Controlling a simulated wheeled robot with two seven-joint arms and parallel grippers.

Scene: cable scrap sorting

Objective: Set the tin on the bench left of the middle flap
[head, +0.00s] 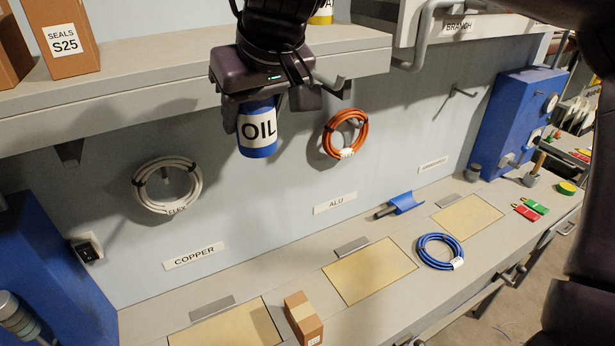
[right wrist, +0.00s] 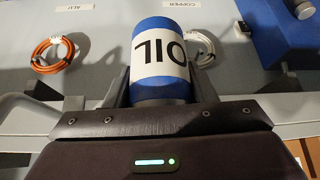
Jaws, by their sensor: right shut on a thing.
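The tin (head: 259,143) is blue with a white OIL label. My right gripper (head: 256,112) is shut on it and holds it upright in the air, above the bench and in front of the back wall. The tin also shows between the fingers in the right wrist view (right wrist: 161,62). The middle flap (head: 370,271) is a tan panel in the bench top (head: 318,322), below the ALU label. A small brown box (head: 303,318) stands on the bench just left of the middle flap. My left gripper is not in view.
Another tan flap (head: 227,328) lies left of the box, and a third (head: 468,218) lies to the right. A blue cable coil (head: 438,251) and a blue scoop (head: 403,203) lie between the middle and right flaps. A shelf (head: 150,95) juts out behind my gripper.

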